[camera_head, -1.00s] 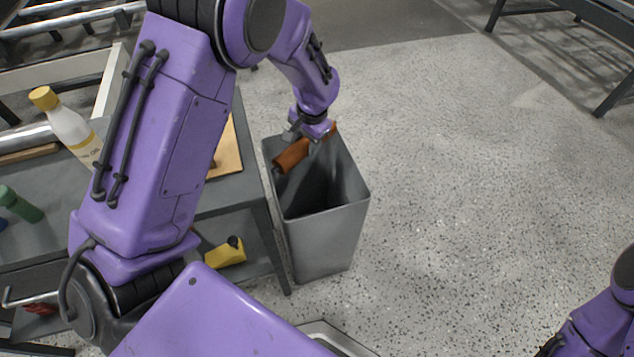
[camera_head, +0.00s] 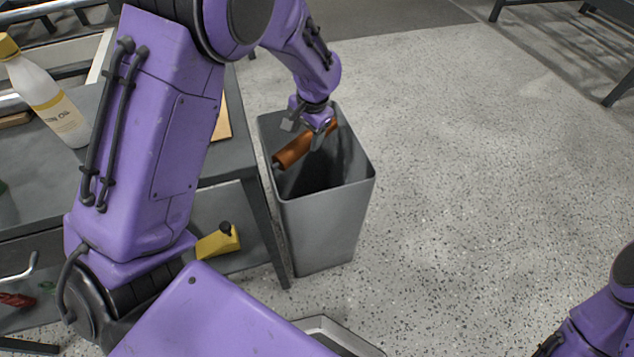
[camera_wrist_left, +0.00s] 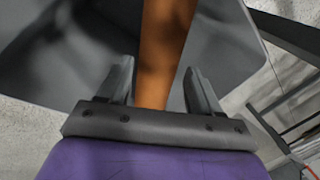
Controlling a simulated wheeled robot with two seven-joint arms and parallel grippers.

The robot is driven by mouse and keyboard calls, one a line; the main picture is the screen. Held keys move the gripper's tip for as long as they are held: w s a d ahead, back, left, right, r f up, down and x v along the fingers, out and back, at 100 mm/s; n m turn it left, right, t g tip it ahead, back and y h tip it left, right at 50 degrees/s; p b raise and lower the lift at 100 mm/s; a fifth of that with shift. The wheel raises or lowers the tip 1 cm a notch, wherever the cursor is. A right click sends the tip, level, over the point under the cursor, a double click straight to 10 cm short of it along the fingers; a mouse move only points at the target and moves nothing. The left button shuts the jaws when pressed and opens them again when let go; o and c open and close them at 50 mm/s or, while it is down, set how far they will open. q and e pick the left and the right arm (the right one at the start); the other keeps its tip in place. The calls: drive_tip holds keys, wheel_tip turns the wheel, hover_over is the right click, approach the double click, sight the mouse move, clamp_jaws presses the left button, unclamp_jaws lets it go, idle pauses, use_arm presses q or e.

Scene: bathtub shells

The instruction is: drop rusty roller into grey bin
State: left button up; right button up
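The rusty roller (camera_head: 293,151), an orange-brown cylinder, is tilted within the mouth of the grey bin (camera_head: 325,230). My left gripper (camera_head: 303,132) is over the bin's far part, with its fingers spread either side of the roller. In the left wrist view, the roller (camera_wrist_left: 166,45) runs between the two fingers of my left gripper (camera_wrist_left: 160,66), with small gaps beside it. The bin's dark inside (camera_wrist_left: 75,50) shows behind. Whether the roller touches the bin wall is unclear. My right arm is at the lower right edge; its gripper is not visible.
A grey workbench (camera_head: 40,180) stands left of the bin, with a white bottle with a yellow cap (camera_head: 50,105) on it. A yellow object (camera_head: 217,243) sits on its lower shelf. The speckled floor (camera_head: 470,170) right of the bin is clear.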

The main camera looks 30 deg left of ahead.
use_arm(q)
drive_tip(key=shift+o, duration=0.6)
wheel_tip(320, 180, up, 10)
drive_tip(key=d+p, duration=0.2)
drive_tip(key=p, duration=0.1)
drive_tip(key=shift+s+r+p, duration=0.15)
drive_tip(key=shift+s+p, duration=0.05)
drive_tip(key=shift+p, duration=0.1)
